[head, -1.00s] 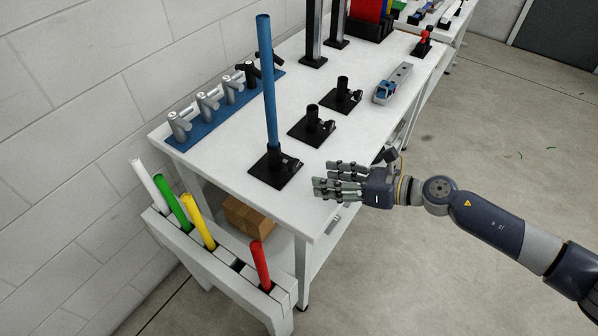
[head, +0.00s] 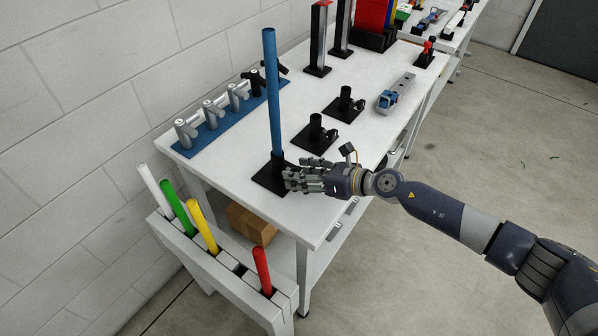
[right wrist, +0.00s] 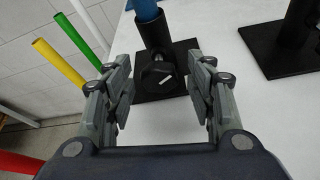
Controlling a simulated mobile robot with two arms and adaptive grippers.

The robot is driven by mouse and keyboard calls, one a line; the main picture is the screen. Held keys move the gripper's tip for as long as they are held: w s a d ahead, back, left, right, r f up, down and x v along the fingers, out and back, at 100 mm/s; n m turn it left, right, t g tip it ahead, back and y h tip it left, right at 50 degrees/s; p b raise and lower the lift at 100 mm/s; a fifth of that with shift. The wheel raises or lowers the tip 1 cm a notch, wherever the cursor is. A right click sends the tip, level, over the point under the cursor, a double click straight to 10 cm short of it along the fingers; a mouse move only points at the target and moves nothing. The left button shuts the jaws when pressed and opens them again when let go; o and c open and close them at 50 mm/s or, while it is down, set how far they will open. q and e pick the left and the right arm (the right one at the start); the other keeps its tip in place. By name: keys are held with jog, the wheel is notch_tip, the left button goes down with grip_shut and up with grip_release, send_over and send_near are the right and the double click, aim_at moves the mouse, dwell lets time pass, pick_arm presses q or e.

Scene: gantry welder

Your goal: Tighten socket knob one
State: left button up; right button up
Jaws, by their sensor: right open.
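A black socket (head: 277,160) on a square black base stands near the front end of the white table. A tall blue pole (head: 273,85) stands upright in it. In the right wrist view the socket's dark knob (right wrist: 158,76) faces me, low on the tube. My right gripper (head: 288,178) is open, with its fingers reaching over the base from the right. In the right wrist view its two finger groups stand apart on either side of the knob, short of it, with nothing between them. In the head view the fingers hide the knob. My left gripper is not in view.
Two more black sockets, a middle one (head: 315,132) and a farther one (head: 344,104), stand empty behind. A blue strip (head: 212,137) with grey fittings lies along the wall side. A rack (head: 210,262) of coloured poles stands at the front left.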

jog(key=shift+w+a+f, duration=0.15)
jog(key=shift+w+a, duration=0.05)
jog(key=shift+a, duration=0.15)
jog(key=c, duration=1.1)
